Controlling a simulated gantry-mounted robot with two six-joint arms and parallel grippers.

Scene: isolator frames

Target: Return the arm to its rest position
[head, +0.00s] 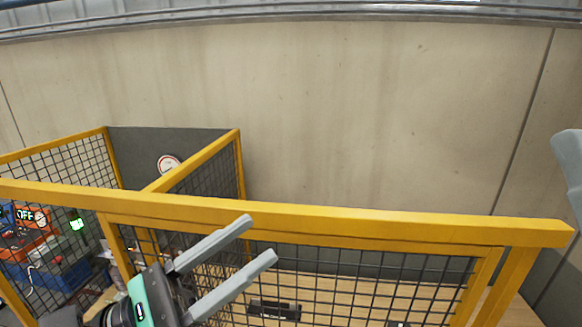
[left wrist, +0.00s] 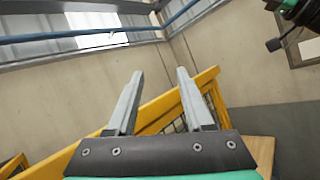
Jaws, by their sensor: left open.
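My left gripper (head: 262,237) is in the lower middle of the head view, in front of the yellow-framed mesh fence. Its two grey fingers are parallel, apart and empty, pointing up and to the right. In the left wrist view, the left gripper (left wrist: 160,72) also shows its fingers spread with nothing between them. The rest of the left arm is mostly cut off at the bottom of the head view. A grey piece at the right edge of the head view looks like part of my right gripper; only a fragment shows, so its jaws cannot be judged.
The yellow fence rail (head: 400,228) crosses the head view close behind the left fingers. A second fenced bay at left holds orange and blue equipment (head: 50,262) with an "OFF" sign. A wooden surface (head: 350,298) lies behind the mesh. The concrete wall (head: 370,110) stands behind.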

